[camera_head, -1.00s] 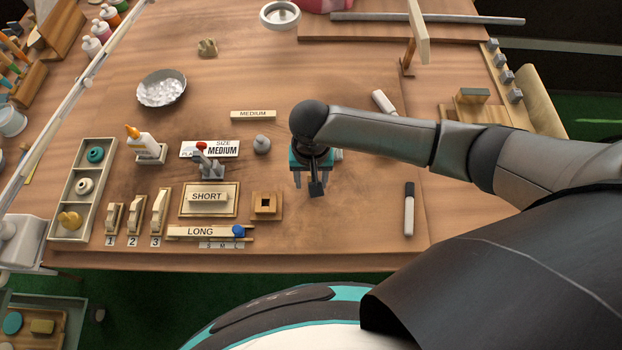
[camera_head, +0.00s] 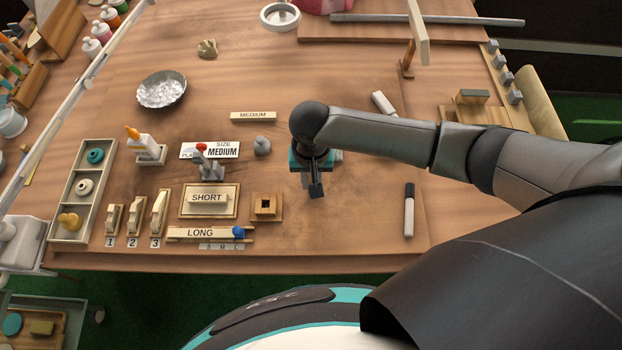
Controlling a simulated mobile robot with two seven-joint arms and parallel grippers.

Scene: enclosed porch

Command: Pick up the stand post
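My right gripper (camera_head: 314,185) points down over the middle of the table, right of the square-holed wooden block (camera_head: 265,207). The wrist hides most of the space between its fingers, so I cannot tell whether it holds anything. A small grey part shows just behind it, mostly hidden. No piece is marked as the stand post. Labelled wooden bars lie apart from the gripper: MEDIUM (camera_head: 253,116) at the back, SHORT (camera_head: 207,198) on a framed plate, and LONG (camera_head: 203,233) at the front. My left gripper is out of view.
A marker (camera_head: 409,210) lies on the right. The board between gripper and marker is clear.

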